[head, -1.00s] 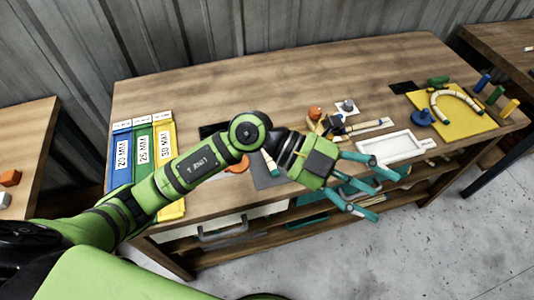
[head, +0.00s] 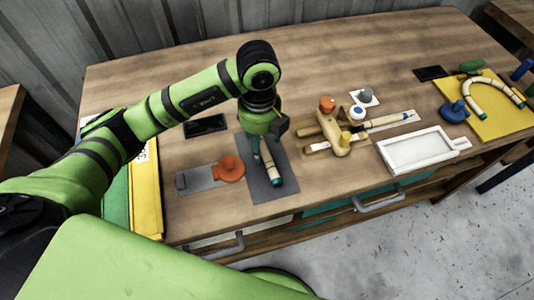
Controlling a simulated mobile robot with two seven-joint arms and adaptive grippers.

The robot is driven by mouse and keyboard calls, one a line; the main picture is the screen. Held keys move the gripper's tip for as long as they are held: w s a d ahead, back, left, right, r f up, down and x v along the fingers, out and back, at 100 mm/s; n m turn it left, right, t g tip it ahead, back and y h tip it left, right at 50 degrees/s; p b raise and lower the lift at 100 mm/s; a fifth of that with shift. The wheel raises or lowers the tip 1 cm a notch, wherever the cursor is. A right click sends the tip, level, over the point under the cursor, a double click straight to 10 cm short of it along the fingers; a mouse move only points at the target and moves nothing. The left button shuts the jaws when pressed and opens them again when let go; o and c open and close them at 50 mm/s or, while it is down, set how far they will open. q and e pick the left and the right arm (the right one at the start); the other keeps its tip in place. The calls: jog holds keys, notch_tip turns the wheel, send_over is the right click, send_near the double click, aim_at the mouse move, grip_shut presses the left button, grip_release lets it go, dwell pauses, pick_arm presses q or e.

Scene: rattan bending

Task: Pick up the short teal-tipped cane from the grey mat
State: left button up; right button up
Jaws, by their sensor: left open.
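The short teal-tipped cane (head: 271,168) lies on the grey mat (head: 285,160). It is pale with a dark band and a teal near end. My left gripper (head: 262,150) points down over the far part of the mat, at the cane's far end, which it partly hides. It is open, with one teal finger just left of the cane. The other fingers are mostly hidden, and I cannot tell whether any touches the cane. My right gripper is not in view.
Left of the mat is a grey plate with an orange knob (head: 229,168). To the right are a wooden fixture (head: 333,132) with a cane, a white tray (head: 415,150) and a yellow board (head: 495,117) with a bent cane. The table's back is clear.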

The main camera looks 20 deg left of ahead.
aim_at(264, 154)
pick_arm(q)
jog(key=shift+w+d+f+p, duration=0.1)
jog(key=shift+f+p, duration=0.4)
jog(key=shift+f, duration=0.45)
jog(key=shift+d+f+p, duration=0.1)
jog(key=shift+f+p, duration=0.3)
jog(key=shift+f, duration=0.25)
notch_tip(264, 154, down, 3)
jog(key=shift+w+d+r, duration=0.1)
jog(key=shift+w, duration=0.1)
jog(key=c, duration=0.9)
jog(key=shift+c, duration=1.4)
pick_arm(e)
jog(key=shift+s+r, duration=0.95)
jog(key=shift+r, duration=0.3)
